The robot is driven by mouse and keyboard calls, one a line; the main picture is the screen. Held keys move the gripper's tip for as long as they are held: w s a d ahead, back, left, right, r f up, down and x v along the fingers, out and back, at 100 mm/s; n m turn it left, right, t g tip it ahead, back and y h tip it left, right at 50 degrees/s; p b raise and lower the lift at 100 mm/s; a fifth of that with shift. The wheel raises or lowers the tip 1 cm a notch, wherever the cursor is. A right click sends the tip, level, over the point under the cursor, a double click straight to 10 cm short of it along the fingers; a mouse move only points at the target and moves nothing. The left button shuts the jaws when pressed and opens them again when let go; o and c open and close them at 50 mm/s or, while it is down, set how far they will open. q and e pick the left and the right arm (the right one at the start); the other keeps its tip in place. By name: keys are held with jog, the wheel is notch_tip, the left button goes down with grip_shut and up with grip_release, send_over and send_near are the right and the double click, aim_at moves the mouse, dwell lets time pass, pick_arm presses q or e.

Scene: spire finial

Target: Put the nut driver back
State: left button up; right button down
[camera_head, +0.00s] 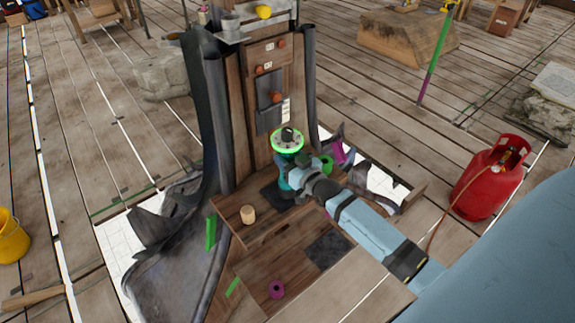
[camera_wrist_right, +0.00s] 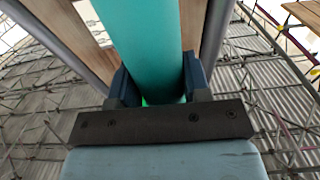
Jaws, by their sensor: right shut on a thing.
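My right gripper (camera_head: 285,181) is shut on a teal cylinder (camera_wrist_right: 147,40), which fills the space between its two fingers in the right wrist view. In the head view the cylinder (camera_head: 286,172) shows as a small teal part at the jaws, mostly hidden by the gripper. It may be the nut driver, but its ends are out of the wrist view. A round pale dial (camera_head: 288,139) with a black knob and a bright green ring shows just above it. I cannot tell whether they are joined. My left gripper is not in view.
A wooden panel (camera_head: 243,100) with orange knobs stands behind, between dark curved sheets. A wooden ledge (camera_head: 228,203) carries a small wooden cylinder (camera_head: 248,214) and a dark mat (camera_head: 275,197). A purple ring (camera_head: 276,289) lies in front. A red gas bottle (camera_head: 487,180) stands right.

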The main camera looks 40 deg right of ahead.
jog(key=shift+f, duration=1.65)
jog(key=c, duration=1)
grip_release()
jog(key=shift+f, duration=0.2)
jog(key=o, duration=0.4)
jog(key=shift+r, duration=0.2)
jog(key=s+b, duration=0.1)
jog(key=s, duration=1)
jog(key=s+a+f+g, duration=0.2)
jog(key=s+a+f, duration=0.1)
jog(key=s+a, duration=0.2)
jog(key=s+a+f+n+g+y, duration=0.1)
jog(key=s+a+f+g, duration=0.2)
jog(key=s+a+f, duration=0.1)
jog(key=s+a+f+n+g, duration=0.1)
jog(key=s+a+f+g, duration=0.1)
jog(key=s+a+f, duration=0.2)
jog(key=shift+s+a+g+y, duration=0.15)
jog(key=shift+s+a, duration=0.65)
jog(key=shift+a, duration=0.3)
jog(key=shift+s+a+g+y, duration=0.15)
jog(key=shift+s+a, duration=0.6)
jog(key=shift+a, duration=0.35)
